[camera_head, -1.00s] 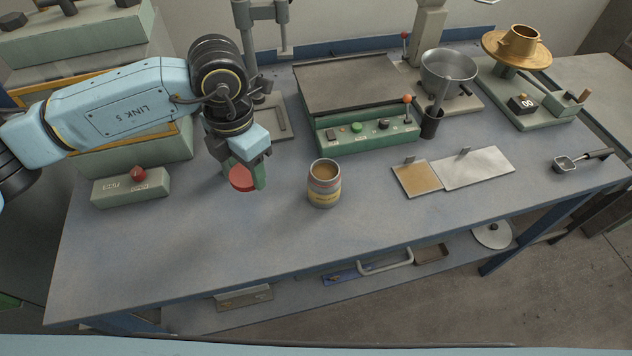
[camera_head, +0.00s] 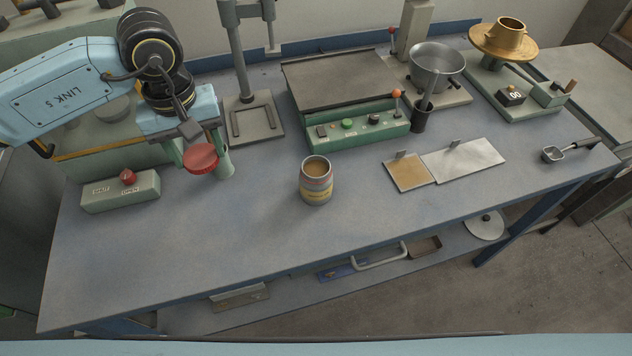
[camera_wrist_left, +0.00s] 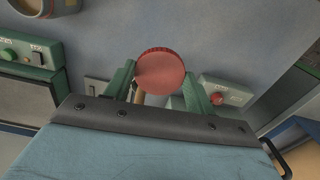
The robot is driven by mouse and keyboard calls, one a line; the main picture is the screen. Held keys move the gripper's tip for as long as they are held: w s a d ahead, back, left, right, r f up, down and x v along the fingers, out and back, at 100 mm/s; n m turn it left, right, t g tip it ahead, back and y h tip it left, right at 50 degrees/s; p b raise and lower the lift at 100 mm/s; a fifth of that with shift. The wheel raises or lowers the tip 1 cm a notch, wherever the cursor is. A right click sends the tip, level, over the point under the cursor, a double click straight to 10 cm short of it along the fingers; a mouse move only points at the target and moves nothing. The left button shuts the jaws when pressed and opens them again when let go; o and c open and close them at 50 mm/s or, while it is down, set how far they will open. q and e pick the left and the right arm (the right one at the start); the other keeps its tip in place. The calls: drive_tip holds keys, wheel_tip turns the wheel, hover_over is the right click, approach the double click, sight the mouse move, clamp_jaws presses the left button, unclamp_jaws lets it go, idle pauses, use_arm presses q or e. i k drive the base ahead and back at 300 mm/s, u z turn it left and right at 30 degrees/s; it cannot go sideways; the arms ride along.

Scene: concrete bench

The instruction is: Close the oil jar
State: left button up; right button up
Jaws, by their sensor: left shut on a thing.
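The oil jar (camera_head: 316,186) stands upright and open on the bench, with a brown fill showing in its mouth. It has a yellow and red label band. A round red lid (camera_head: 201,159) is between the green fingers of my left gripper (camera_head: 199,162), which is shut on it and holds it left of the jar, apart from it. In the left wrist view the red lid (camera_wrist_left: 160,71) sits between the fingertips (camera_wrist_left: 160,82). Part of the jar (camera_wrist_left: 36,6) shows at that view's top left corner. My right gripper is not in view.
A button box with a red knob (camera_head: 120,190) is left of the lid. A press stand (camera_head: 256,121) and a green control panel (camera_head: 355,132) are behind. Tan and grey plates (camera_head: 464,160) lie right of the jar. The bench front (camera_head: 200,240) is clear.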

sight(316, 175)
drive_tip(key=u, duration=1.6)
drive_tip(key=k, duration=0.8)
drive_tip(key=z, duration=1.05)
